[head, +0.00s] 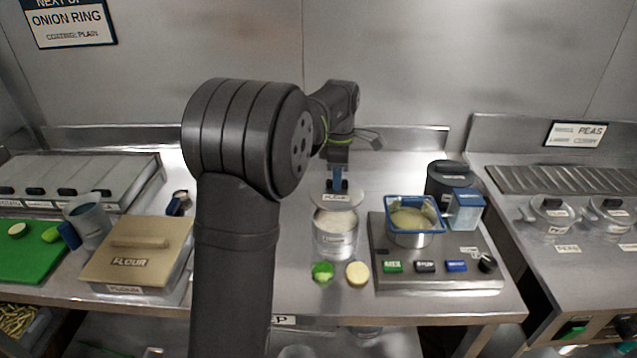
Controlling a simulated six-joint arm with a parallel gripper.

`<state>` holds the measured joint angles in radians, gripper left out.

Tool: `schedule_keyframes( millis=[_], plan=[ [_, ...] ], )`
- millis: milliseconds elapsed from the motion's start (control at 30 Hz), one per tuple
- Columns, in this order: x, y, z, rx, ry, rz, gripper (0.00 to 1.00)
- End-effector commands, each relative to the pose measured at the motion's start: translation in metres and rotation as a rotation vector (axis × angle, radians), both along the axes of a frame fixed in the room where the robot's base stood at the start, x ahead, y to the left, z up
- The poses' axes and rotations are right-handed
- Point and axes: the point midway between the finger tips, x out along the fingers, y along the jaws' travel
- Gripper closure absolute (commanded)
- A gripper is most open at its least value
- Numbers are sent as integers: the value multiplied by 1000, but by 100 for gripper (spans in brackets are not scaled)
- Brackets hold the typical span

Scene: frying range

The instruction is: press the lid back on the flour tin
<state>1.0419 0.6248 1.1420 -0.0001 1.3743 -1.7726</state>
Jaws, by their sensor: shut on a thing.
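The flour tin (335,243) is a round metal tin with a label on its front, standing upright on the steel counter in the middle of the head view. Its top is open and pale contents show inside. The lid (349,199) is a flat, light grey disc. My gripper (338,187) is shut on the knob of the lid and holds it above the tin. The lid looks apart from the rim and slightly toward the back. The knob itself is mostly hidden between the fingers.
A green piece (322,271) and a pale round piece (358,273) lie in front. A beige-lidded box marked FLOUR (128,262) and a jug (88,222) are left.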

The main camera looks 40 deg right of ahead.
Motion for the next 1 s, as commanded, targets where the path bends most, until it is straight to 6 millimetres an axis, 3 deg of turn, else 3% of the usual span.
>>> schedule_keyframes(
  millis=[600,1000],
  plan=[
    [0,1,-53,3,1,0,100],
    [0,0,-62,1,1,0,100]
  ],
)
